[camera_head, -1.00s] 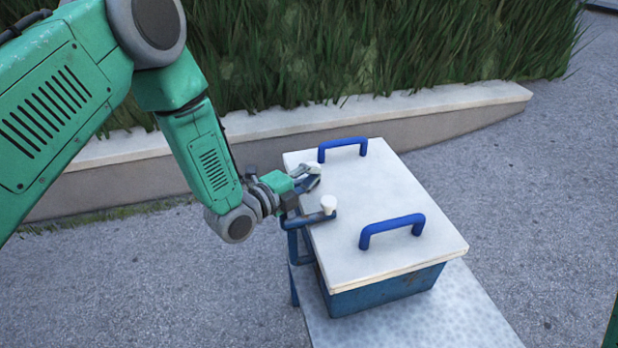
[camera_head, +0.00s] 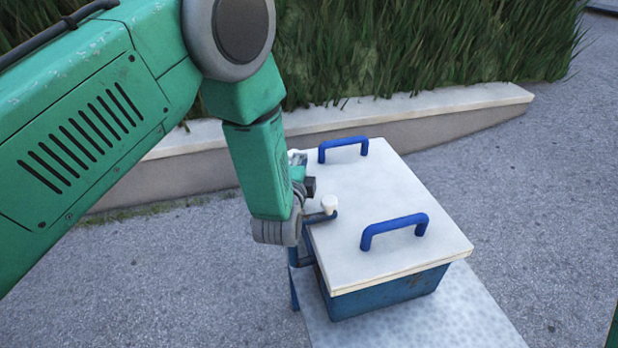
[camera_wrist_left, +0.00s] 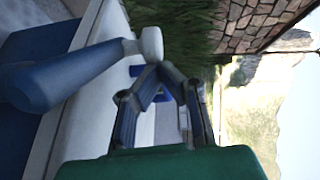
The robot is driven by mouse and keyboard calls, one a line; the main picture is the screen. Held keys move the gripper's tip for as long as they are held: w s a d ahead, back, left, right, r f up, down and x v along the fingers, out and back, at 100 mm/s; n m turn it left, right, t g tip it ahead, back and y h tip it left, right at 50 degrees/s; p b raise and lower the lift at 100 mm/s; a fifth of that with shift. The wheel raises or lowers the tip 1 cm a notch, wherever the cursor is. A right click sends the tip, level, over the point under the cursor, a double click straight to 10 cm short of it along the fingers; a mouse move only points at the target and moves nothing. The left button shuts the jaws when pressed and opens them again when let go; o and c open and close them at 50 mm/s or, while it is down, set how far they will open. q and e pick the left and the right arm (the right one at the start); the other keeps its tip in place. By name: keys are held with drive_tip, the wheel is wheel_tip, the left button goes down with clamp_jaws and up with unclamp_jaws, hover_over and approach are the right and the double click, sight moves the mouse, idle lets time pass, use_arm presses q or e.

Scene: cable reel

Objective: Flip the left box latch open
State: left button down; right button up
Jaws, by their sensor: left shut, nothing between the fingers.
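The box (camera_head: 385,292) is blue with a white lid (camera_head: 375,195). The left latch (camera_head: 320,216) is a dark blue bar with a white knob (camera_head: 329,203) at the lid's left edge. In the left wrist view the latch bar (camera_wrist_left: 65,78) crosses the left side and ends in the white knob (camera_wrist_left: 151,45). My left gripper (camera_head: 298,160) is at the lid's left edge, beyond the knob and mostly hidden by my wrist. In the wrist view its fingers (camera_wrist_left: 165,78) are shut and empty, close beside the knob; I cannot tell whether they touch it. My right gripper is out of view.
Two blue handles stand up from the lid, a far one (camera_head: 343,147) and a near one (camera_head: 394,229). The box sits on a pale speckled stand (camera_head: 440,318). A low stone kerb (camera_head: 440,115) with tall grass runs behind. The pavement to the right is clear.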

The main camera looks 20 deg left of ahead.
use_arm(q)
drive_tip(key=shift+w+a, duration=0.1)
drive_tip(key=shift+a, duration=0.25)
drive_tip(key=n+y, duration=0.1)
drive_tip(key=a+n+y, duration=0.1)
drive_tip(key=y, duration=0.1)
drive_tip(key=shift+w+a+f+g, duration=0.1)
drive_tip(key=shift+a+g, duration=0.15)
drive_tip(key=shift+g, duration=0.15)
drive_tip(key=shift+a+n+g+y, duration=0.4)
drive_tip(key=shift+n+y, duration=0.4)
drive_tip(key=shift+y, duration=0.2)
drive_tip(key=shift+w+a+n+g+y, duration=0.15)
drive_tip(key=shift+n+g+y, duration=0.25)
drive_tip(key=shift+n+y, duration=0.3)
drive_tip(key=shift+a, duration=0.55)
drive_tip(key=shift+d, duration=0.25)
